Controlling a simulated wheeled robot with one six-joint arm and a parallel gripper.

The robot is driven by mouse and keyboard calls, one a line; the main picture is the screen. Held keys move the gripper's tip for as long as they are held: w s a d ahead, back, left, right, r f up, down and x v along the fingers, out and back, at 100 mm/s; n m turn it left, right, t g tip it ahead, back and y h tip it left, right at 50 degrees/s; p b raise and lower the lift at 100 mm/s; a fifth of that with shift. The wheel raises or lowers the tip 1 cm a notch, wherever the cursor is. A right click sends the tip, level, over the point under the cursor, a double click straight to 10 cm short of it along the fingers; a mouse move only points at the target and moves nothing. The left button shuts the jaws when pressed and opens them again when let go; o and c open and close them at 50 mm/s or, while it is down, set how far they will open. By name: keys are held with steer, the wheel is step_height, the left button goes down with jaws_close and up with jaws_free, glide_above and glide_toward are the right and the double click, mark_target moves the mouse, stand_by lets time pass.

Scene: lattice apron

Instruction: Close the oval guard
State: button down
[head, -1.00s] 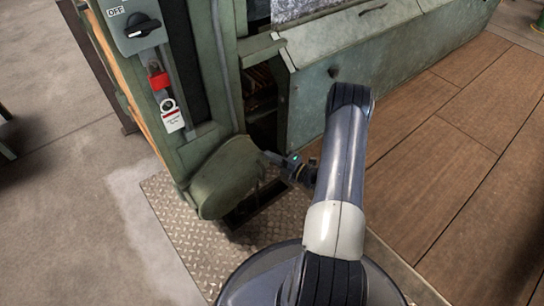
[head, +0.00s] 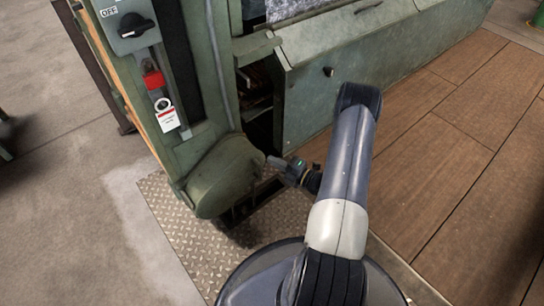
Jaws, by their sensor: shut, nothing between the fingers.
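The oval guard (head: 222,177) is a green rounded cover low on the corner post of the green machine, just above the metal floor plate. It lies close against the foot of the post, its rounded face toward me. My gripper (head: 270,160) is shut and empty at the guard's right edge. Its tip is at or very near the edge; I cannot tell whether they touch. A dark recess shows below and right of the guard. The guard's back side and any hinge are hidden.
A switch box (head: 127,27) marked OFF, a red lock (head: 154,80) and a white tag (head: 167,117) are on the post above. A diamond-pattern plate (head: 185,240) covers the floor below. Wooden boards (head: 450,140) lie right, bare concrete (head: 60,200) left.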

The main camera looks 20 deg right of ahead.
steer(key=s+d+p, duration=0.2)
steer(key=s+d, duration=0.3)
steer(key=d, duration=0.3)
steer(key=shift+d, duration=0.25)
steer(key=b, duration=0.2)
glide_toward(255, 148)
steer(key=shift+w+a+r+b, duration=0.2)
steer(key=shift+w+a+b, duration=0.1)
steer(key=shift+w+a, duration=0.8)
steer(key=shift+w, duration=0.45)
steer(key=shift+a, duration=0.15)
